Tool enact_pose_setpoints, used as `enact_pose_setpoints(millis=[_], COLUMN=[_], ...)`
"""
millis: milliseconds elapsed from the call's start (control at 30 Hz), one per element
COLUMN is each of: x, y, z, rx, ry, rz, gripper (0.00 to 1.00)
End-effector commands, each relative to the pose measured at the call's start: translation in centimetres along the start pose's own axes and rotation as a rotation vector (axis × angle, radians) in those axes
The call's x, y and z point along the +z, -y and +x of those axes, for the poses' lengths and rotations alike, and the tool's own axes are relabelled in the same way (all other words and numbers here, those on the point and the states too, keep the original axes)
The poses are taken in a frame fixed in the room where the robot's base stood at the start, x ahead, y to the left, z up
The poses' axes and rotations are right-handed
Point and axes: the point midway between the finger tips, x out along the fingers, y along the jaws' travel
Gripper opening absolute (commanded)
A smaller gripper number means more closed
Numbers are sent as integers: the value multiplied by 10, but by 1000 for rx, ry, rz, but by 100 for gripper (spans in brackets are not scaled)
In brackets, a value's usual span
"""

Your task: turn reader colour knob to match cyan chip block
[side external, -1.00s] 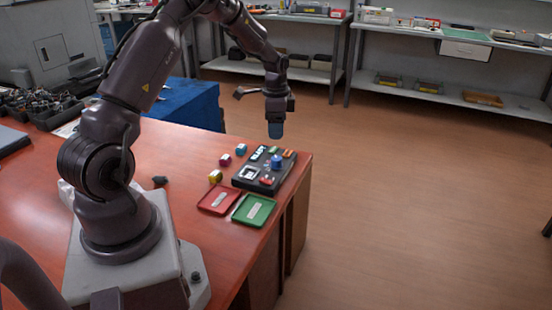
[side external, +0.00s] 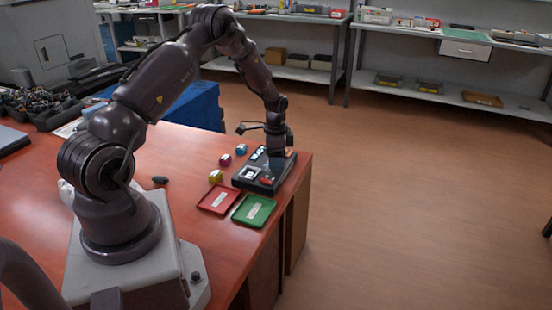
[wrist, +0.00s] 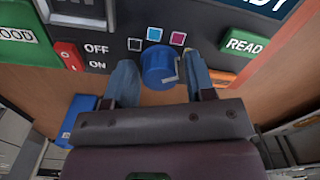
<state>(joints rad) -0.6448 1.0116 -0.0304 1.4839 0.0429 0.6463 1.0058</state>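The dark reader box (side external: 243,181) sits on the table's right end. Its blue colour knob (wrist: 156,68) lies between the two fingers of my gripper (wrist: 160,72) in the wrist view, with narrow gaps at its sides. A light pointer mark shows on the knob's lower right. My gripper (side external: 277,160) is low over the reader and hides the knob in the side view. The cyan chip block (side external: 241,149) stands on the table behind-left of the reader.
Magenta (side external: 225,160) and yellow (side external: 215,176) blocks stand left of the reader. A red tray (side external: 204,206) and a green tray (side external: 268,207) lie in front. Near the knob are a red OFF/ON switch (wrist: 69,56) and a green READ button (wrist: 243,43).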

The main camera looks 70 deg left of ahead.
Motion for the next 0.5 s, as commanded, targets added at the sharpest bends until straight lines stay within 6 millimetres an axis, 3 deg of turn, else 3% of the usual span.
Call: enact_pose_setpoints(millis=[33, 167, 500], x=[0, 0, 0], y=[0, 0, 0], z=[0, 0, 0], rx=[0, 0, 0], ry=[0, 0, 0], rz=[0, 0, -39], gripper=[38, 9, 9])
